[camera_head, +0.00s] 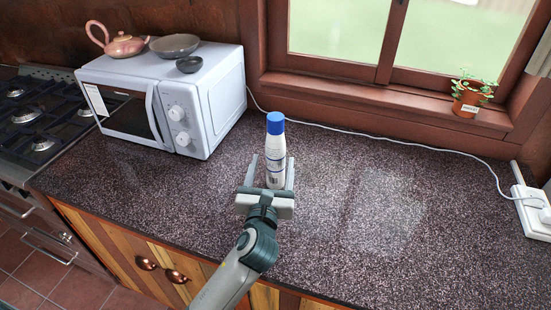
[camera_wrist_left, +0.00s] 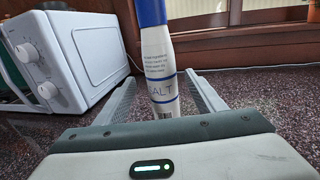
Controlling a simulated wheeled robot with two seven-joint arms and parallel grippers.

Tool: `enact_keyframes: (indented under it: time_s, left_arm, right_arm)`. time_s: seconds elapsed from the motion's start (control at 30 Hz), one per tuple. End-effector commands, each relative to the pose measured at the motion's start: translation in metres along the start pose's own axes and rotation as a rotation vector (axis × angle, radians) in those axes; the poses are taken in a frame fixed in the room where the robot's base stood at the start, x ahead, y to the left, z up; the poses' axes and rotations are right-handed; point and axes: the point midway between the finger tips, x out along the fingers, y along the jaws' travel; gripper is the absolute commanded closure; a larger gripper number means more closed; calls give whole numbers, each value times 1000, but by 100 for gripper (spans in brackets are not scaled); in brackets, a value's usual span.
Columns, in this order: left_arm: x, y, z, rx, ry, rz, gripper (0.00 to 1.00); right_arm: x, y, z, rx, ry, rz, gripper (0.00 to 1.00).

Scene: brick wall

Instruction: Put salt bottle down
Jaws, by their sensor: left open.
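The salt bottle (camera_head: 276,165) is white with a blue cap and stands upright on the speckled countertop (camera_head: 380,210). My left gripper (camera_head: 270,170) is open, low over the counter, with one finger on each side of the bottle. In the left wrist view the fingers (camera_wrist_left: 160,95) stand apart with a gap on both sides of the bottle. My right gripper is not in view.
A white microwave (camera_head: 205,95) stands to the left, carrying a teapot (camera_head: 122,45) and bowls (camera_head: 175,45). A gas stove (camera_head: 35,115) is at far left. A white cable (camera_head: 400,145) runs along the back to a socket block (camera_head: 532,212). The counter right of the bottle is clear.

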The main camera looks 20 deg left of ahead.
Motion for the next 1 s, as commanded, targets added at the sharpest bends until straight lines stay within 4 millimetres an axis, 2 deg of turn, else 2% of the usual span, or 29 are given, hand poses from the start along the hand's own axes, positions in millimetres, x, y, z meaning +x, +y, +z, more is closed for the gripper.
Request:
enact_keyframes:
  time_s: [0.4,0.93,0.97,1.0]
  left_arm:
    - [45,-2,0,0,0,1,37]
    - [48,-2,-1,0,0,0,37]
    - [48,-2,-1,0,0,0,42]
    - [48,-2,-1,0,0,0,51]
  right_arm:
    - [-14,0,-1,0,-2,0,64]
    - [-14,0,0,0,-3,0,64]
    - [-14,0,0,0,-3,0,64]
    - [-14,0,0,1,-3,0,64]
